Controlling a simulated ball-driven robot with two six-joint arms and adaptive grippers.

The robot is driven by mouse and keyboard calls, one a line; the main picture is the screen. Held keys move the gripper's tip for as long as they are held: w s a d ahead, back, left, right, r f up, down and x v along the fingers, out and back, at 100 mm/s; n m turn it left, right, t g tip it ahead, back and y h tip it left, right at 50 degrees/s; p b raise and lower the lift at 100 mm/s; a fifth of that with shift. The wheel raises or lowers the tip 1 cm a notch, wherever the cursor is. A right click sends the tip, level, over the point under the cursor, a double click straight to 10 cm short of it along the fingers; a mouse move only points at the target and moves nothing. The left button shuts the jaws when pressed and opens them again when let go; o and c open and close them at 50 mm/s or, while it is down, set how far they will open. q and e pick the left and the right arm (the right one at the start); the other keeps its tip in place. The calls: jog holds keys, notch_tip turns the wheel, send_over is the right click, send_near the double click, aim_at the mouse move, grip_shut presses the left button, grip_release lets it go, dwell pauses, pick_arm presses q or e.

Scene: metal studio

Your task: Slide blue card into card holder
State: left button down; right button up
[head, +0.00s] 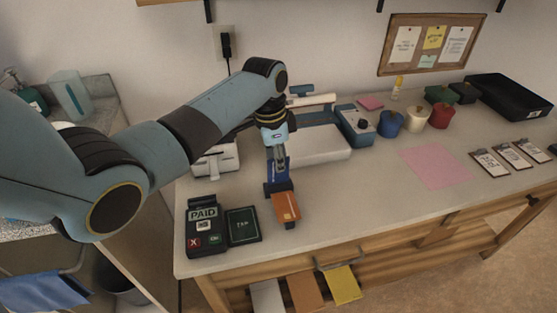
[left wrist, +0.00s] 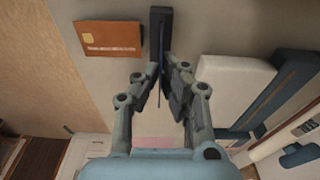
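The blue card (left wrist: 162,72) shows almost edge-on in the left wrist view, as a thin dark blue line. It stands upright, and its far end meets the dark card holder (left wrist: 160,22). How deep it sits in the slot cannot be told. The holder (head: 278,188) also shows in the head view, on the counter. My left gripper (head: 278,164) points down just above the holder. My right gripper is not in view.
An orange card (left wrist: 108,38) lies beside the holder. A card terminal (head: 206,226) and a dark green pad (head: 243,225) are to its left. A white-and-blue device (head: 312,145) stands behind. A pink sheet (head: 435,166) lies right; the counter between is clear.

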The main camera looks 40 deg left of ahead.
pick_arm(q)
jog(key=shift+f+b, duration=0.5)
jog(key=shift+f, duration=0.95)
dwell(0.5)
jog(key=c, duration=1.4)
grip_release()
jog(key=r, duration=0.8)
jog(key=s+a+r, duration=0.1)
jog(key=r, duration=0.3)
jog(key=shift+f, duration=0.1)
